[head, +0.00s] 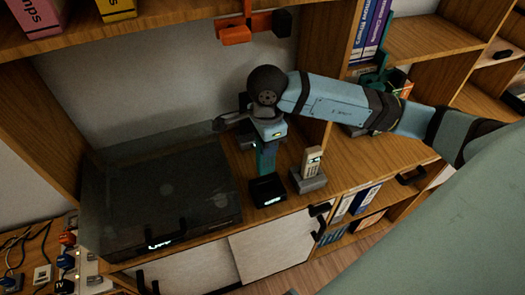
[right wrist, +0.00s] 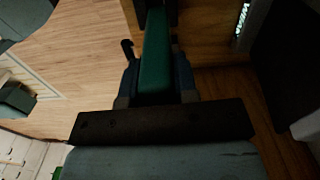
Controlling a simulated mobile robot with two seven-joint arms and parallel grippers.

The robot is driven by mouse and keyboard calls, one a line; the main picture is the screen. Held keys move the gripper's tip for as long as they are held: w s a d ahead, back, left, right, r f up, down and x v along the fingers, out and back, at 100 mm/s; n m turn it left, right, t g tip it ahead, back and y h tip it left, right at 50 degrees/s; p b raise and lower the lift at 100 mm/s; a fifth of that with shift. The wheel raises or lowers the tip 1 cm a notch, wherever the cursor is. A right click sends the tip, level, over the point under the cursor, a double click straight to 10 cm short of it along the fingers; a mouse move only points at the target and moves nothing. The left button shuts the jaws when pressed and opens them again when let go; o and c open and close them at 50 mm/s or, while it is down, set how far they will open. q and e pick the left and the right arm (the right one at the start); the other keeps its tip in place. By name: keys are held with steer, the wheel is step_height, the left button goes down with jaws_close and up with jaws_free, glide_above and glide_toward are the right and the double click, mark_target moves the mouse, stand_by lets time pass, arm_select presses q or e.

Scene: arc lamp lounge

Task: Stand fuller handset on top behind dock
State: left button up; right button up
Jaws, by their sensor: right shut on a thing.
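My right gripper (head: 268,135) points down over the shelf top and is shut on a teal handset (head: 266,160). The right wrist view shows the teal handset (right wrist: 157,55) between the fingers. It hangs upright, just behind or over a black dock (head: 266,190) with a small lit display; I cannot tell whether they touch. To the right, a pale handset (head: 312,161) with a lit screen stands in a grey dock (head: 307,181). The charge readings are too small to read. My left gripper is in neither view.
A dark box with a glassy top (head: 165,195) fills the left of the cabinet top. A dark object (head: 243,137) stands behind the gripper, partly hidden. An orange and black object (head: 250,27) is under the upper shelf. Clear wood lies right of the grey dock.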

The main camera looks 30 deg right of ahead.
steer(key=w+n+p, duration=0.4)
steer(key=w+n, duration=0.3)
steer(key=w, duration=0.4)
step_height(320, 180, down, 11)
steer(key=n+p, duration=0.1)
steer(key=p, duration=0.1)
steer(key=shift+w, duration=0.25)
steer(key=o, duration=1)
step_height(320, 180, up, 12)
steer(key=shift+r+b, duration=0.2)
steer(key=shift+b, duration=0.8)
